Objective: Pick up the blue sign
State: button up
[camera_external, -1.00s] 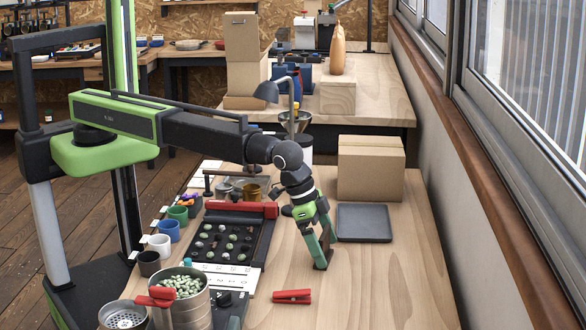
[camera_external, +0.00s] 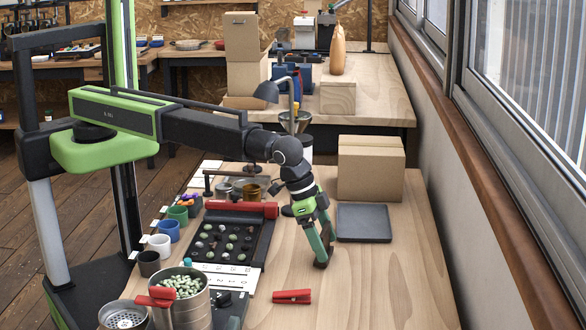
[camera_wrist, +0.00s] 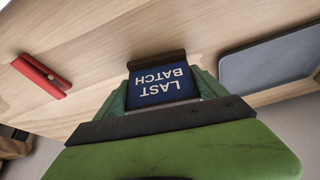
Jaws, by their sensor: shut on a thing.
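The blue sign (camera_wrist: 162,86) reads "LAST BATCH" in white letters, upside down in the wrist view, with a dark strip along its far edge. My gripper (camera_wrist: 160,92) has its green fingers on either side of the sign and is shut on it. In the external view my gripper (camera_external: 322,256) points down at the bench top, right of the black bean tray. There the sign's face is hidden, with only a dark part showing at the fingertips. I cannot tell whether the sign touches the bench.
A red clip (camera_external: 291,297) lies in front of my gripper. A dark grey flat tray (camera_external: 363,223) and a cardboard box (camera_external: 371,168) stand behind and right. The black bean tray (camera_external: 228,243) and metal cans (camera_external: 183,297) are left. Bare bench lies to the right.

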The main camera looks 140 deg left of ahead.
jog(key=p+v, duration=0.2)
jog(key=w+p+v, duration=0.1)
jog(key=p+v, duration=0.1)
jog(key=shift+s+d+r, duration=0.1)
jog(key=shift+d+r, duration=0.05)
jog(key=shift+r, duration=0.3)
jog(key=s+d+r+p, duration=0.2)
jog(key=d+r+p, duration=0.3)
jog(key=d, duration=0.5)
jog(key=shift+s+r, duration=0.2)
jog(key=shift+r, duration=0.05)
